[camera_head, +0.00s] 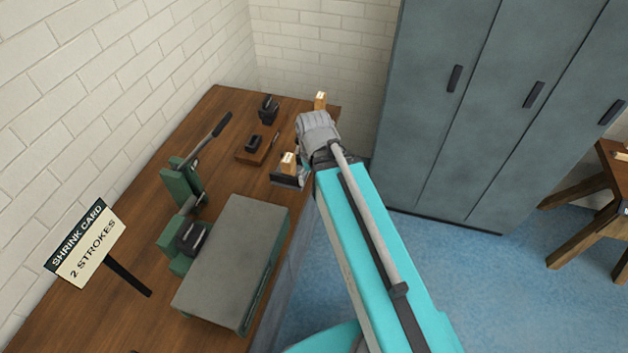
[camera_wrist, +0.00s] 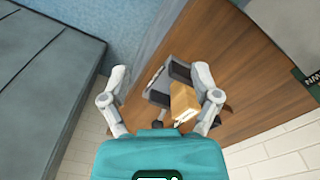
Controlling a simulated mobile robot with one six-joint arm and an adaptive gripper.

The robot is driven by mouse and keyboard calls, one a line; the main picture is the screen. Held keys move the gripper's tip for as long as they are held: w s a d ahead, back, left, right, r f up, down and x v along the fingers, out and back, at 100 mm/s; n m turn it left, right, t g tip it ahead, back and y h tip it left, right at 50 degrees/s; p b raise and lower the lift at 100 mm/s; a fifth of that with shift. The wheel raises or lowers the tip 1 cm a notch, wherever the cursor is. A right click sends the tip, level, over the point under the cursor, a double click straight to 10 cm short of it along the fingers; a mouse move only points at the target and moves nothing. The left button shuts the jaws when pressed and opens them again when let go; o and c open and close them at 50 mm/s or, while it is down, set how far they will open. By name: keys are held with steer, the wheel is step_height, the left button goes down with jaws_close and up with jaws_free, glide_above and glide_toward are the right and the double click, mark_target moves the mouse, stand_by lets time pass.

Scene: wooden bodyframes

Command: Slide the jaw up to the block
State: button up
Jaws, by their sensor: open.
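A pale wooden block (camera_head: 288,163) stands by a dark metal jaw (camera_head: 288,179) at the right edge of the wooden bench. A second pale block (camera_head: 320,101) shows farther back, beyond my gripper (camera_head: 305,158). In the wrist view a pale block (camera_wrist: 184,103) sits against dark and grey metal parts (camera_wrist: 179,72); I cannot tell which of the two blocks it is. My gripper (camera_wrist: 161,75) is open, with its fingers spread to either side of these parts. Contact cannot be made out. My arm hides part of the bench edge.
On the bench (camera_head: 130,318) are a green lever press (camera_head: 182,185), a grey plate (camera_head: 235,255), a "SHRINK CARD 2 STROKES" sign (camera_head: 88,245) and small dark tools (camera_head: 256,143). Grey lockers (camera_head: 460,110) stand right. Blue floor is open between the bench and a wooden stand (camera_head: 580,215).

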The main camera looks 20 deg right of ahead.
steer(key=shift+s, duration=0.2)
stand_by(0.3)
steer(key=w+d+r+m+p, duration=0.1)
steer(key=w+r+m+p, duration=0.1)
steer(key=w, duration=0.5)
steer(key=w+d+r+m+t+y+p, duration=0.1)
steer(key=w+r+m+p, duration=0.1)
steer(key=w+m, duration=0.2)
steer(key=w+d+r+m+p, duration=0.1)
steer(key=w+r+m+p, duration=0.1)
steer(key=w, duration=0.8)
steer(key=shift+w+d+r+m+t+y, duration=0.2)
steer(key=shift+w+d+m+t+y, duration=0.1)
steer(key=shift+w+m, duration=0.1)
steer(key=shift+f, duration=0.1)
steer(key=f+b, duration=0.4)
steer(key=w+a+f+b, duration=0.1)
steer(key=f+b, duration=0.4)
steer(key=a+f+b, duration=0.1)
steer(key=f+b, duration=0.3)
steer(key=shift+w+f, duration=0.15)
steer(key=shift+w, duration=0.25)
